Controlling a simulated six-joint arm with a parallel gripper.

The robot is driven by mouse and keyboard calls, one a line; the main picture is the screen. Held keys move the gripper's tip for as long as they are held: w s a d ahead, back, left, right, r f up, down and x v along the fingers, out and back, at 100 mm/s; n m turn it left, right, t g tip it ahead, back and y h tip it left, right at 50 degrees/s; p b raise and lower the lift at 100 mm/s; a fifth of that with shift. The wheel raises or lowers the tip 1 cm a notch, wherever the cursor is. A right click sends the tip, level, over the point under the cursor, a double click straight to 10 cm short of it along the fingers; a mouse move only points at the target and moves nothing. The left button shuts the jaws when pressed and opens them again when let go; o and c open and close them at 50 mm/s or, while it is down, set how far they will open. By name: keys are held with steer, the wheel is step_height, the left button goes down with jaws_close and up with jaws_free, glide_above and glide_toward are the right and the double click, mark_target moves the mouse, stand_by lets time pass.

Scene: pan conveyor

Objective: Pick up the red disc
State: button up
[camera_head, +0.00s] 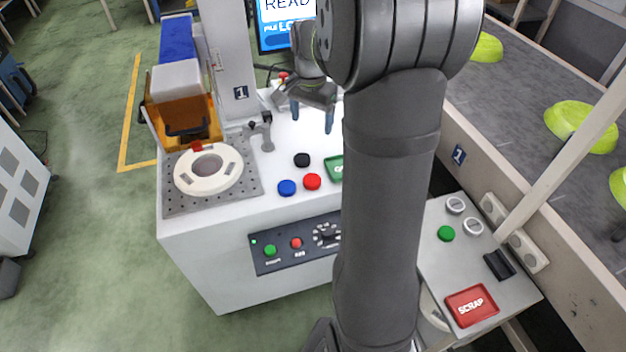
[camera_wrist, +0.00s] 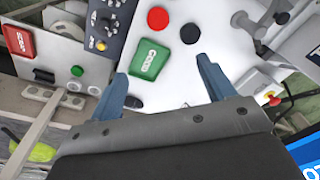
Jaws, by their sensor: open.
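The red disc (camera_head: 312,181) lies flat on the white table top, next to a blue disc (camera_head: 287,188) and a black disc (camera_head: 302,160). In the wrist view the red disc (camera_wrist: 158,18) is near the top edge, beside the black disc (camera_wrist: 189,33). My gripper (camera_head: 312,118) is open and empty above the back part of the table, apart from the discs. In the wrist view my gripper's blue-grey fingers (camera_wrist: 158,78) stand wide apart, with the red disc beyond them.
A green tray (camera_wrist: 149,60) lies near the red disc, partly hidden by my arm in the head view. A pad with a white ring (camera_head: 208,170) and a small clamp (camera_head: 262,133) stand left of the discs. A red scrap tray (camera_head: 471,306) is at the front right.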

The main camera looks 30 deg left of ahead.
step_height(320, 180, down, 5)
steer(key=s+n, duration=0.1)
steer(key=n, duration=0.4)
glide_above(312, 179)
steer(key=s, duration=0.1)
steer(key=shift+n, duration=0.3)
steer(key=f, duration=1.2)
steer(key=shift+d, duration=0.35)
steer(key=shift+w+a+f, duration=0.15)
steer(key=shift+w+f, duration=0.05)
steer(key=shift+f, duration=1.25)
steer(key=shift+w+a+f, duration=0.15)
steer(key=shift+f, duration=1.25)
steer(key=c, duration=1.1)
steer(key=shift+r, duration=0.15)
